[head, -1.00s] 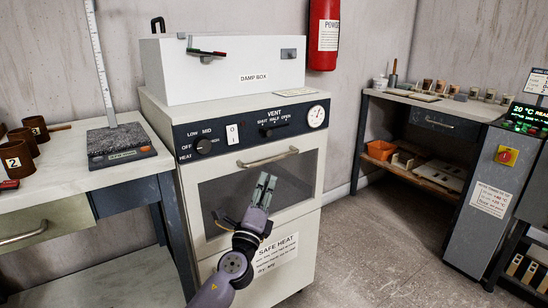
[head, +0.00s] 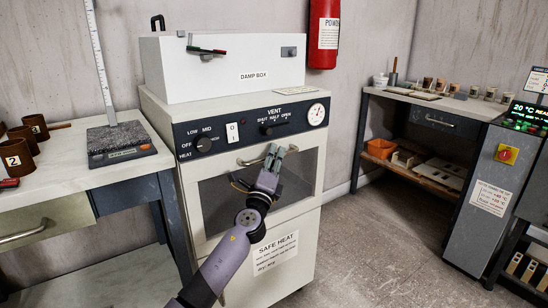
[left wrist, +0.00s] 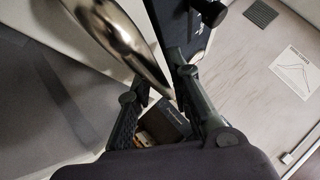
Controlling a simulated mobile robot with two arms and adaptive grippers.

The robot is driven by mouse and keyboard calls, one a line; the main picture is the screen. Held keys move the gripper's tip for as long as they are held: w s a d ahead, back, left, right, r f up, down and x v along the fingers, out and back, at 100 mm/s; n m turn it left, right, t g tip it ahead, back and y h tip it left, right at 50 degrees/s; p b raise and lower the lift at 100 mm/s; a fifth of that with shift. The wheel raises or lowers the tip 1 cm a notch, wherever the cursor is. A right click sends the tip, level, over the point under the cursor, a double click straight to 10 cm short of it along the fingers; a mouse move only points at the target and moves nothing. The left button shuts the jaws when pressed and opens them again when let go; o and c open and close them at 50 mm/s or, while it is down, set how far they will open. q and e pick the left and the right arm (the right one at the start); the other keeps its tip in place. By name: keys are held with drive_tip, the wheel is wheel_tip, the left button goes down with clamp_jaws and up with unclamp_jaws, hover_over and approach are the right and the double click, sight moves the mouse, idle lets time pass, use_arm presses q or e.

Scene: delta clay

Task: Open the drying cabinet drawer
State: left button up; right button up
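The drying cabinet drawer (head: 222,205) is the pale front panel with a dark window, under the control strip. It looks closed. Its metal bar handle (head: 250,161) runs along the top edge; in the left wrist view the handle (left wrist: 120,35) looms large and blurred at upper left. My left gripper (head: 275,154) is in front of the handle's right part, its fingers pointing up. In the left wrist view its two fingers (left wrist: 160,102) are apart, with the handle's end close above the gap. I cannot tell whether they touch it. My right gripper is not in view.
The cabinet's control strip (head: 222,132) has knobs and a dial just above the handle. A damp box (head: 215,75) stands on top. A bench with a scale (head: 118,150) is at left. Open floor (head: 370,240) lies to the right.

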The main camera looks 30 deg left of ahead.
use_arm(q)
clamp_jaws()
drive_tip(key=shift+f, duration=0.1)
idle(0.5)
